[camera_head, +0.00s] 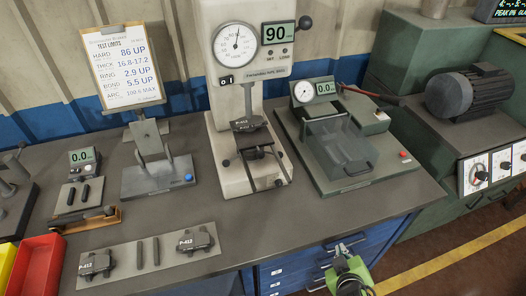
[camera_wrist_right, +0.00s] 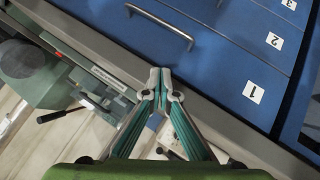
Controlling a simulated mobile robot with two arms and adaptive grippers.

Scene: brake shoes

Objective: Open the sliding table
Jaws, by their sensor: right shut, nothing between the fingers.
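No part is labelled as the sliding table, and I cannot tell for sure which one it is. A grey-green tester (camera_head: 310,172) with a clear box-like cover (camera_head: 340,148) stands at the right of the bench; the cover sits over its base. My right gripper (camera_head: 343,248) is in front of the bench's front edge, below that tester and beside the blue drawers. In the right wrist view the right gripper (camera_wrist_right: 160,76) has its fingertips together with nothing between them. It is apart from the tester. My left gripper is not in view.
Blue drawers (camera_head: 282,272) with a metal handle (camera_wrist_right: 162,26) are under the bench (camera_head: 225,219). A tall dial tester (camera_head: 230,175) stands left of the green one. A plate with brake shoes (camera_head: 150,277) lies at the front. A motor (camera_head: 467,92) stands at the far right.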

